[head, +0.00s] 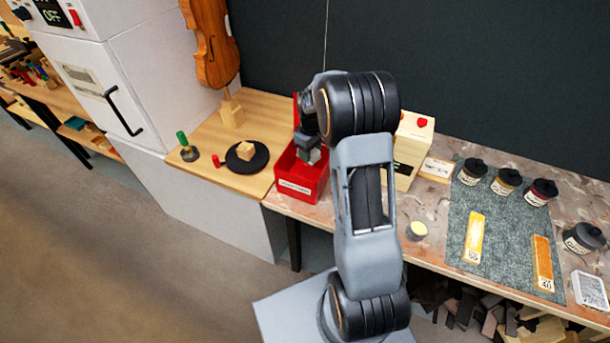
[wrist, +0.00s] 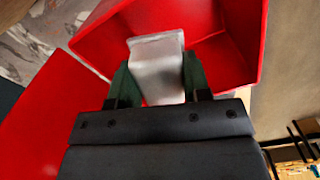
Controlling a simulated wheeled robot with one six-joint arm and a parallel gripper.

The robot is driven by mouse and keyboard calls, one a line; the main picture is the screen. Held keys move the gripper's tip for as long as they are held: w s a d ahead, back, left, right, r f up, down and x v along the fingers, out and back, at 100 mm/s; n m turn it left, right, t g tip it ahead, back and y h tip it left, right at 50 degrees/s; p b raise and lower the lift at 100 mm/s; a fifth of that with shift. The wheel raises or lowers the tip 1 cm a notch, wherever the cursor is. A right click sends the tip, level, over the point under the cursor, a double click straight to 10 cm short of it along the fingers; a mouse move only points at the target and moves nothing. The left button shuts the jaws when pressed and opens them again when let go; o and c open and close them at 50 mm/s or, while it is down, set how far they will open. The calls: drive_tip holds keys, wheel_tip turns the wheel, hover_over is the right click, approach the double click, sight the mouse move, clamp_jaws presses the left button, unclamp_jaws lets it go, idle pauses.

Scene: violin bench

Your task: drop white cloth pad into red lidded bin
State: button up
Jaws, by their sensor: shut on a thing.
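The red lidded bin (head: 296,186) stands on the bench with its lid raised at the back. In the wrist view its red wall (wrist: 242,45) and open inside lie around and beyond the fingers. My gripper (head: 311,155) is over the open bin. In the wrist view my gripper (wrist: 155,82) is shut on the white cloth pad (wrist: 157,58), which sits between the two dark green fingers. The pad is at the bin's mouth; I cannot tell whether it touches the bin. In the head view the pad is not clearly visible.
A cream box with a red button (head: 423,123) stands right of the bin. A black round plate (head: 236,164) with a wooden block is at the left. Several dark-lidded jars (head: 505,182) stand on the right.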

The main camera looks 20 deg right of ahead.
drive_tip(key=o, duration=1)
wheel_tip(320, 180, up, 14)
drive_tip(key=shift+f+b, duration=0.1)
drive_tip(key=shift+b, duration=0.2)
idle(0.3)
drive_tip(key=shift+s+a+m+t, duration=0.75)
drive_tip(key=shift+s+a, duration=1.05)
drive_tip(key=shift+s, duration=1.8)
drive_tip(key=shift+s+a+m+t, duration=0.7)
drive_tip(key=shift+s+a, duration=1.15)
drive_tip(key=shift+s, duration=1.75)
drive_tip(key=shift+s+a+m+t, duration=0.45)
drive_tip(key=shift+s+a+m, duration=0.95)
drive_tip(key=shift+s, duration=2.2)
